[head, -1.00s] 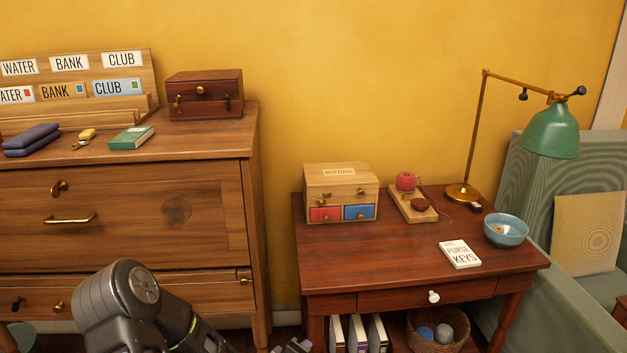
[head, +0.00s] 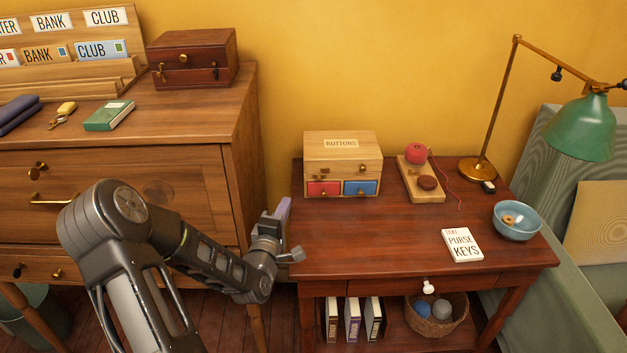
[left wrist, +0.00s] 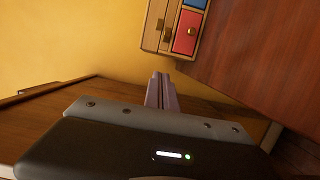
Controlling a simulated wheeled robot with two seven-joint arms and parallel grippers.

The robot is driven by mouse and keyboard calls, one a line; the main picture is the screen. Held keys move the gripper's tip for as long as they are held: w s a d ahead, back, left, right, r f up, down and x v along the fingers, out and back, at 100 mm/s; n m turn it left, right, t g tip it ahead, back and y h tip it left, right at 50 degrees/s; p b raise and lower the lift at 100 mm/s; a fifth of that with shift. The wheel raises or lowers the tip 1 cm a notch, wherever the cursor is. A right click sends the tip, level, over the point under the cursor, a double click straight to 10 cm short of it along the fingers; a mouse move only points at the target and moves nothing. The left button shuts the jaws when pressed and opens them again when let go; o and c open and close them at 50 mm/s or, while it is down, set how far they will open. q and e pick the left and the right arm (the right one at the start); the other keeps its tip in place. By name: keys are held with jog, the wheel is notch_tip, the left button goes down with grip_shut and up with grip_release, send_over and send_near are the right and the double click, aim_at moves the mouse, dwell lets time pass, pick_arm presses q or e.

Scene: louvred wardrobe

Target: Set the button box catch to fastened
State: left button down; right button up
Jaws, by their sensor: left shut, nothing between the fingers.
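The button box (head: 342,162) is a light wooden box labelled BUTTONS at the back left of the red-brown table. Its front has small brass fittings (head: 322,173) above a red drawer and a blue drawer; the catch's setting is too small to tell. My left gripper (head: 284,207) is shut and empty, at the table's left edge, in front of the box and to its left, apart from it. In the left wrist view the fingers (left wrist: 161,92) point toward the box (left wrist: 165,27), which is partly cut off at the top. My right gripper is not in view.
The table (head: 380,240) holds a spool board (head: 420,180), a notepad (head: 462,245), a blue bowl (head: 516,222) and a green lamp (head: 583,128). A wooden chest of drawers (head: 110,165) stands left of my gripper. The tabletop in front of the box is clear.

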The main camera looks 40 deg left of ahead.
aim_at(313, 176)
pick_arm(q)
jog(key=shift+w, duration=0.15)
jog(key=x, duration=1)
jog(key=shift+w, duration=0.1)
jog(key=shift+w+d+p, duration=0.2)
jog(key=shift+w+d, duration=0.15)
jog(key=shift+d, duration=0.2)
jog(key=shift+w+d+p, duration=0.15)
jog(key=shift+w+d, duration=0.2)
jog(key=shift+d, duration=0.2)
jog(key=shift+w+d, duration=0.35)
jog(key=shift+d, duration=0.1)
